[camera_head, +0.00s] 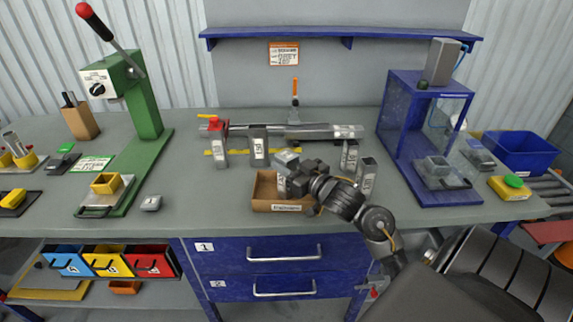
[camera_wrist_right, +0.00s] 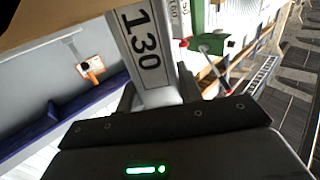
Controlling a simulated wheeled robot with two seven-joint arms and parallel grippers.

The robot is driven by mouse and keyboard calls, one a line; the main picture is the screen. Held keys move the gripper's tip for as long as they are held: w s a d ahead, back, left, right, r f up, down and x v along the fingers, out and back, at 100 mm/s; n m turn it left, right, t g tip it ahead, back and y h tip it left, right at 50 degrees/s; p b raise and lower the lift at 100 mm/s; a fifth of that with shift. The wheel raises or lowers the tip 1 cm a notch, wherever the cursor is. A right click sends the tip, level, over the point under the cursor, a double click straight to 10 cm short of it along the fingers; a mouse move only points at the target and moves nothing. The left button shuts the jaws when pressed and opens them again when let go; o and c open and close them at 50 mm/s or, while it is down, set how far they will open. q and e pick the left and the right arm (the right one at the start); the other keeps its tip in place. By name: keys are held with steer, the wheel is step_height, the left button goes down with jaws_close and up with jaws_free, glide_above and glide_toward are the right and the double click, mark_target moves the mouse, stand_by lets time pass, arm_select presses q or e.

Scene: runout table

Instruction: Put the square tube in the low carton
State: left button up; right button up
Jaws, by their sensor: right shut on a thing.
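The low carton (camera_head: 262,206) is a brown open box with a front label, near the front middle of the bench. My right gripper (camera_head: 291,184) is over its right part, shut on a grey square tube (camera_head: 286,157). The tube is about upright in the head view, its top above the jaws. In the right wrist view the tube (camera_wrist_right: 143,45) bears the label "130" and sits between the fingers of the gripper (camera_wrist_right: 158,98). The tube's lower end is hidden, so I cannot tell whether it touches the carton floor. My left gripper is out of view.
Several labelled tubes stand nearby, one (camera_head: 259,147) behind the carton and one (camera_head: 367,175) right of my gripper. A long clamped bar (camera_head: 320,131) lies behind. A green press (camera_head: 142,110) stands left, a blue frame (camera_head: 398,145) right.

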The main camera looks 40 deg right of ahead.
steer(key=shift+f, duration=0.15)
steer(key=o, duration=1.1)
steer(key=shift+c, duration=0.2)
steer(key=shift+r, duration=0.25)
steer(key=shift+s+f, duration=0.15)
steer(key=shift+s, duration=0.25)
steer(key=s, duration=1.1)
steer(key=shift+s+d, duration=0.15)
steer(key=shift+d, duration=0.15)
